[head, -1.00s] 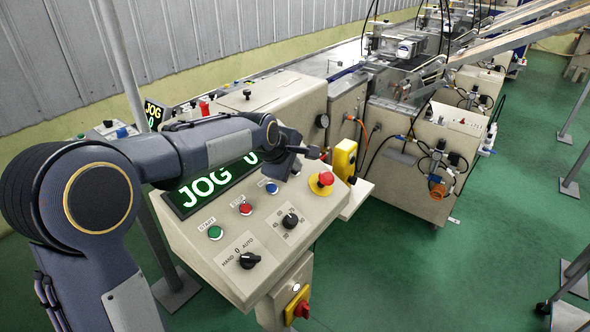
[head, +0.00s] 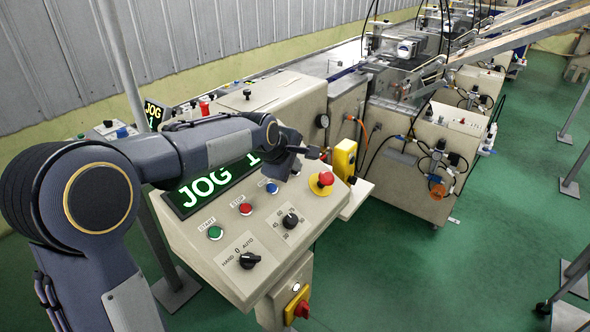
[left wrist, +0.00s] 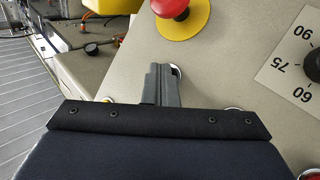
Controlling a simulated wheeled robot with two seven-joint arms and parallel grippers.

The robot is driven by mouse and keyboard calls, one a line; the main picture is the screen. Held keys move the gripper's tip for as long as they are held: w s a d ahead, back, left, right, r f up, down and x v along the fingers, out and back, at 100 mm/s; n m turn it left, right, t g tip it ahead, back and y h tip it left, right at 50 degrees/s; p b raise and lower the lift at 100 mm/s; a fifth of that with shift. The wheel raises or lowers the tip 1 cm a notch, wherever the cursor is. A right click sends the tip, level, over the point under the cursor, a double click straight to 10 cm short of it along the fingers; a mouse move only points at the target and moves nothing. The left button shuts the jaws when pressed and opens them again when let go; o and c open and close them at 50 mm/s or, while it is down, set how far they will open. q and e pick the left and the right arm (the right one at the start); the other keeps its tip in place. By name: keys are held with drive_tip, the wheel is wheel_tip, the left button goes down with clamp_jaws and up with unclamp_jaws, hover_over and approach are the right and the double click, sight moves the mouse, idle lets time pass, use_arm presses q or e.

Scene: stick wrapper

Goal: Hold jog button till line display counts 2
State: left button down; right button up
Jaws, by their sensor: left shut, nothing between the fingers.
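My left gripper (head: 291,168) is shut and empty, pointing down at the panel's upper right, between the display and the red emergency stop (head: 325,180). In the left wrist view its closed fingers (left wrist: 160,86) are over a round metal-rimmed button (left wrist: 176,71). The fingers hide most of that button, so its label and how far it is pressed cannot be seen. My right gripper is out of view.
A blue button (head: 272,187), a red stop button (head: 245,208), a green start button (head: 215,232) and two black knobs sit close by on the panel. A yellow box (head: 344,158) stands beside the panel's right edge. Green floor is free at right.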

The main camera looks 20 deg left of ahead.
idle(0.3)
use_arm(q)
drive_tip(key=shift+s+d+r+p, duration=0.15)
drive_tip(key=shift+d+r+p, duration=0.15)
drive_tip(key=shift+r+p, duration=0.4)
drive_tip(key=r+p, duration=0.1)
drive_tip(key=d+r+p, duration=0.1)
drive_tip(key=r, duration=0.1)
drive_tip(key=d+r+p, duration=0.1)
drive_tip(key=p, duration=0.1)
drive_tip(key=shift+s+d+r, duration=0.15)
drive_tip(key=shift+s+r, duration=0.05)
drive_tip(key=shift+s, duration=0.2)
